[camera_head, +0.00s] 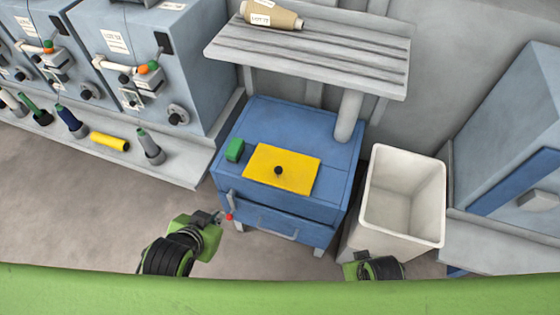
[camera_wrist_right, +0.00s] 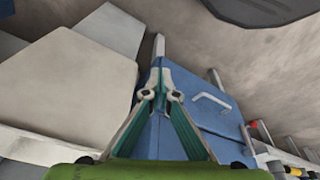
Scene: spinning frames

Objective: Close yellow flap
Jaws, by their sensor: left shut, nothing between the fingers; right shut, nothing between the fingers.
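The yellow flap (camera_head: 297,177) is a flat yellow panel with a black knob (camera_head: 278,170), lying on the top of the blue cabinet (camera_head: 290,120). It looks level with the top; I cannot tell whether any gap remains under it. My left gripper (camera_head: 219,216) is shut and empty, in front of the cabinet's left corner, by a red-tipped lever (camera_head: 229,216). My right gripper (camera_wrist_right: 160,95) is shut and empty, with the blue cabinet (camera_wrist_right: 205,110) behind it in the right wrist view. In the head view it is low, in front of the white bin. The flap is not visible in the wrist view.
A green block (camera_head: 235,150) sits left of the flap. A slatted grey shelf (camera_head: 310,50) with a cone of yarn (camera_head: 272,15) overhangs the cabinet's back. A white open bin (camera_head: 402,195) stands to the right. Grey machines (camera_head: 150,70) with bobbins stand at left.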

